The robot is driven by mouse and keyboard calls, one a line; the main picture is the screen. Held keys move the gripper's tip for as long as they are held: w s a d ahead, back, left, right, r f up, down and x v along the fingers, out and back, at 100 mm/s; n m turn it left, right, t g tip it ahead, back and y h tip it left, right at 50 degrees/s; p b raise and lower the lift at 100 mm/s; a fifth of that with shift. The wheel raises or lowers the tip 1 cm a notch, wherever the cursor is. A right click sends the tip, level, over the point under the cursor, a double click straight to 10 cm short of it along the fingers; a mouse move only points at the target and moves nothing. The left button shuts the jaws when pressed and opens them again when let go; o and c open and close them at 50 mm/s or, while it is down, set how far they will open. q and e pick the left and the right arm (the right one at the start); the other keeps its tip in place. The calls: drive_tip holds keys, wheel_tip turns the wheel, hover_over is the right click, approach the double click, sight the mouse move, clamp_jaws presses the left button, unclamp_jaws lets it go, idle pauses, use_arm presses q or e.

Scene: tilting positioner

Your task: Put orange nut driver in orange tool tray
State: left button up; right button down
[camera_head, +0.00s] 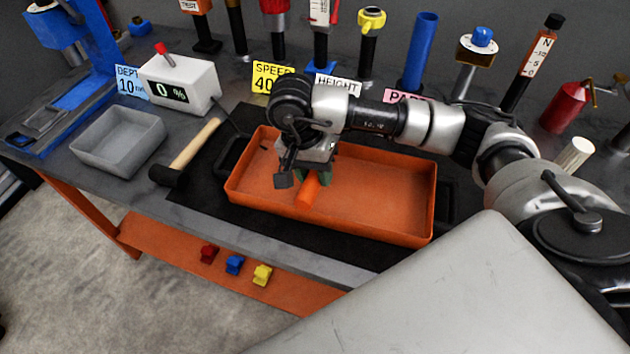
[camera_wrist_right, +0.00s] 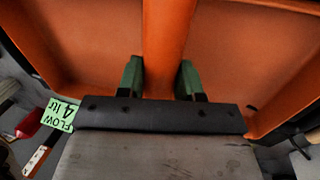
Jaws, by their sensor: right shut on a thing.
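The orange tool tray (camera_head: 390,200) is a wide shallow box on a black mat in the middle of the bench. My right gripper (camera_head: 312,178) is inside the tray's outline, left of its middle. It is shut on the orange nut driver (camera_head: 308,192), whose orange handle shows below the fingers. In the right wrist view the orange handle (camera_wrist_right: 167,40) runs between the two green fingertips (camera_wrist_right: 160,80), with the tray (camera_wrist_right: 70,40) behind it. The driver's other end is hidden, and I cannot tell whether it touches the tray floor. My left gripper is not in view.
A mallet (camera_head: 195,150) and a grey bin (camera_head: 118,140) lie left of the tray. A white readout box (camera_head: 180,82) and a row of upright tools, including a blue tube (camera_head: 420,50), stand behind. Small coloured blocks (camera_head: 235,264) sit on the lower shelf.

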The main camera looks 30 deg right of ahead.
drive_tip(key=x, duration=0.4)
drive_tip(key=shift+w+a+p, duration=0.15)
drive_tip(key=shift+a+p, duration=0.15)
drive_tip(key=shift+p, duration=0.1)
drive_tip(key=shift+f, duration=0.2)
drive_tip(key=shift+a+f, duration=0.1)
drive_tip(key=c, duration=1)
unclamp_jaws()
drive_tip(key=shift+f, duration=0.1)
drive_tip(key=shift+o, duration=1.3)
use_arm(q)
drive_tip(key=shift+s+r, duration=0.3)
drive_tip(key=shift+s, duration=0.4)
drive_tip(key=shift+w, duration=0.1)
use_arm(e)
drive_tip(key=shift+w, duration=0.1)
drive_tip(key=shift+r, duration=0.25)
